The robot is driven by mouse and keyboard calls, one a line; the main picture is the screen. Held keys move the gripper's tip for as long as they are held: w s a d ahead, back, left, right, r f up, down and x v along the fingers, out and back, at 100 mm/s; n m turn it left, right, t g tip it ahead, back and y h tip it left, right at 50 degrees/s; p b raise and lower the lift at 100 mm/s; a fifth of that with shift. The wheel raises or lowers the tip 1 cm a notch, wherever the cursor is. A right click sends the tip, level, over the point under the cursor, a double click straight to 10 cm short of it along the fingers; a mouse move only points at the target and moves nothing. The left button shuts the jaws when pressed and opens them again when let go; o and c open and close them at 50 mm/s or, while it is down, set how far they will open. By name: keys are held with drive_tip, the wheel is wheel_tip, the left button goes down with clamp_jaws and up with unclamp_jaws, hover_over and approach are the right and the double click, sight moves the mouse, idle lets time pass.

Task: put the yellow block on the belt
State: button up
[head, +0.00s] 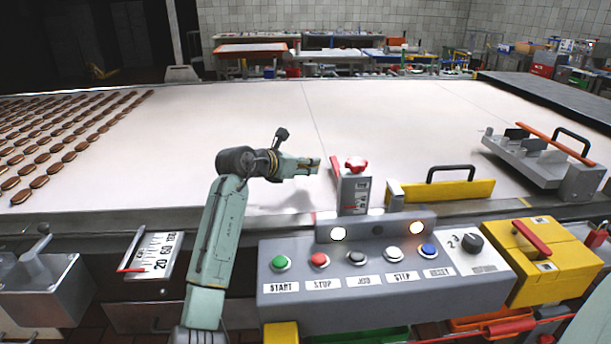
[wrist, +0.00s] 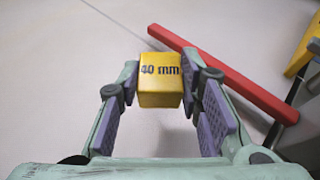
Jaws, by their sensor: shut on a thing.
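The yellow block (wrist: 160,85), marked "40 mm", sits between the purple finger pads in the wrist view. My gripper (wrist: 161,98) is shut on it. In the head view my gripper (head: 314,166) is over the near part of the pale belt (head: 400,120), just left of a grey post with a red knob. The block is hard to make out there. A shadow lies on the belt below the gripper, which seems to be a little above the surface. The belt also fills the background of the wrist view (wrist: 70,70).
A red bar (wrist: 225,75) lies close to the right of the block in the wrist view. The red-knobbed post (head: 354,190), a yellow handled piece (head: 450,191) and a grey fixture (head: 530,160) stand rightward. Brown biscuits (head: 40,182) cover the belt's left. The middle belt is clear.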

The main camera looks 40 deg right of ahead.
sight(305, 188)
drive_tip(key=shift+f+p, duration=0.45)
drive_tip(key=shift+f, duration=1.7)
drive_tip(key=shift+f, duration=0.2)
drive_tip(key=o, duration=1.2)
